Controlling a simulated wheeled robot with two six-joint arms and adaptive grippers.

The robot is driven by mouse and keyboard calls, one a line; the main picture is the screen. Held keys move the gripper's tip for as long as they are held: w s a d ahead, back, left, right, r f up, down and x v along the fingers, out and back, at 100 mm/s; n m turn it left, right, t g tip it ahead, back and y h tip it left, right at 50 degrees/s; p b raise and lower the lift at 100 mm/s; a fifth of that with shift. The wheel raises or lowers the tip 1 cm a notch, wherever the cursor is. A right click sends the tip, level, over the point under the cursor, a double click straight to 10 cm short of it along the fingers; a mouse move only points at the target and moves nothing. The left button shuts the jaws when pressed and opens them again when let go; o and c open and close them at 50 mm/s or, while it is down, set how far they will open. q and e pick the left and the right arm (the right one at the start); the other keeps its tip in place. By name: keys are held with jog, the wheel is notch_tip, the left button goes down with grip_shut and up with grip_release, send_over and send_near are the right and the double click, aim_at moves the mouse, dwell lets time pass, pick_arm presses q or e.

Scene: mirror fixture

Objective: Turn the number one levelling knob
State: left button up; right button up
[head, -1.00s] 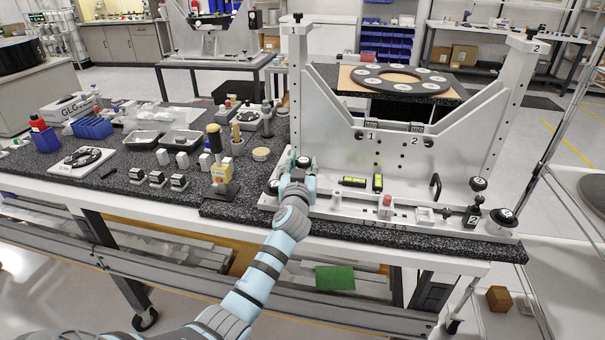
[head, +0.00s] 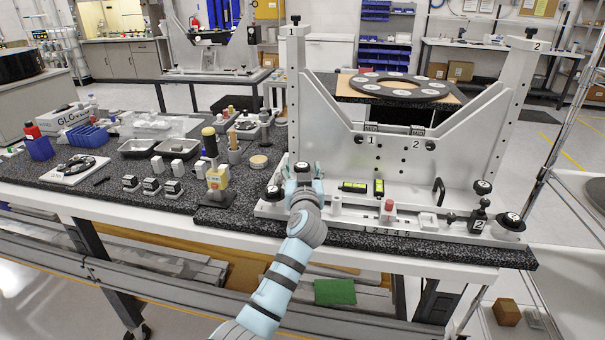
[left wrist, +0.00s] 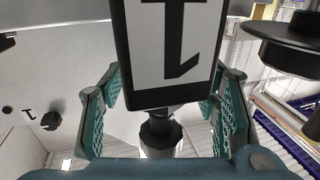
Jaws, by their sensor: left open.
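The white mirror fixture (head: 340,150) stands on a black granite table. My left gripper (head: 303,182) is at the front left corner of its base, beneath the post marked 1, and hides most of what is there. In the left wrist view, a black block with a white label marked 1 (left wrist: 172,50) fills the upper middle. A dark knob-like part (left wrist: 160,132) shows below the label in the picture. The open teal fingers of my left gripper (left wrist: 170,112) stand on either side, with gaps visible. I cannot tell whether they touch anything. My right gripper is out of view.
A black round knob (head: 273,192) sits just left of my gripper. Two yellow-green levels (head: 355,187) and a red-topped part (head: 388,207) lie to the right.

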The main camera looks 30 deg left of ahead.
pick_arm(q)
jog(key=v, duration=1.2)
jog(key=shift+f, duration=0.1)
